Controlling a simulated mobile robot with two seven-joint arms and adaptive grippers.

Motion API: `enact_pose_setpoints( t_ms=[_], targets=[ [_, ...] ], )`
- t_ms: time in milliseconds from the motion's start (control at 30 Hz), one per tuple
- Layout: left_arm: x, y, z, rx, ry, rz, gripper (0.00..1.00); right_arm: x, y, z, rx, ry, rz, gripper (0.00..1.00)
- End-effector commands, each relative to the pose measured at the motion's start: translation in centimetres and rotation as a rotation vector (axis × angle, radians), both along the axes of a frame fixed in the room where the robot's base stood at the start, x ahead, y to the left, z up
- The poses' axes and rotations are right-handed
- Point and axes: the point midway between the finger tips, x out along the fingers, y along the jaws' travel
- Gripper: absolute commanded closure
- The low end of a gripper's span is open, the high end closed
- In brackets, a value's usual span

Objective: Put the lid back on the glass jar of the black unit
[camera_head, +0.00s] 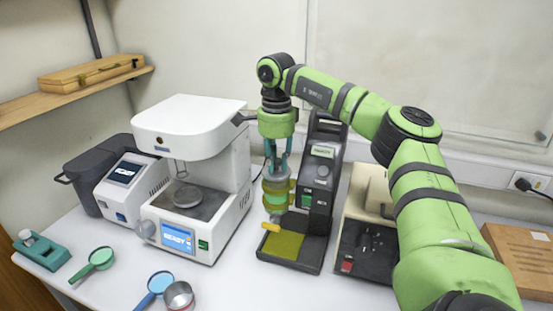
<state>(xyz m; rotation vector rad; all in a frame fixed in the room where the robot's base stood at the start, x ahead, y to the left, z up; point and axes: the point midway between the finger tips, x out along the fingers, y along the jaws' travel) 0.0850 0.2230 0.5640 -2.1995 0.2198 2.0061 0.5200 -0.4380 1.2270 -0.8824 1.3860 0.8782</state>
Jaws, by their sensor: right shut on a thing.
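The black unit (322,185) stands upright at the middle of the bench, with a yellow-green plate on its base. Its glass jar (277,199) is held at its left front and shows yellowish and green bands, with a yellow piece below it. My right gripper (277,168) points down from above and is shut on the greyish lid (276,181), right at the jar's top. The lid looks level and in line with the jar. I cannot tell whether it touches the rim. The fingers partly hide it. My left gripper is out of view.
A white tester (196,130) with a screen stands close on the left, a smaller grey device (122,184) beyond it. A beige and black box (367,240) stands right of the black unit. Magnifiers (155,287), a steel cup (179,296) and a green holder (41,251) lie at front left.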

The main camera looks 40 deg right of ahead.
Motion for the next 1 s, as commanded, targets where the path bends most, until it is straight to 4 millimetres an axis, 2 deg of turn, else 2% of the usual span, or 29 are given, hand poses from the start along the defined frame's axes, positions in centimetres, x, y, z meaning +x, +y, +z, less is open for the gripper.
enact_pose_setpoints(
  t_ms=[167,200,233,267,500,600,1000],
  targets=[
    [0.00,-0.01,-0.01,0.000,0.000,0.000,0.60,0.00,0.01,0.01,0.000,0.000,0.000,1.00],
    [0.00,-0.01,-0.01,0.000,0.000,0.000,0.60,0.00,0.01,0.01,0.001,0.000,0.000,0.68],
    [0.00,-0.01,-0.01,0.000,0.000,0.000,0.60,0.00,0.01,0.01,0.000,0.000,0.000,0.56],
    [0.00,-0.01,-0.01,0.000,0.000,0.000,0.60,0.00,0.01,0.01,0.001,0.000,0.000,0.48],
    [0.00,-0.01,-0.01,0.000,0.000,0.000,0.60,0.01,0.02,0.01,0.000,0.000,0.000,0.48],
    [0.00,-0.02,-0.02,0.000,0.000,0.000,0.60,0.00,0.01,0.00,0.000,0.000,0.000,0.25],
    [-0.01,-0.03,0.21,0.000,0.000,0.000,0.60,0.01,0.02,0.23,0.000,0.000,0.000,0.25]
  ],
)
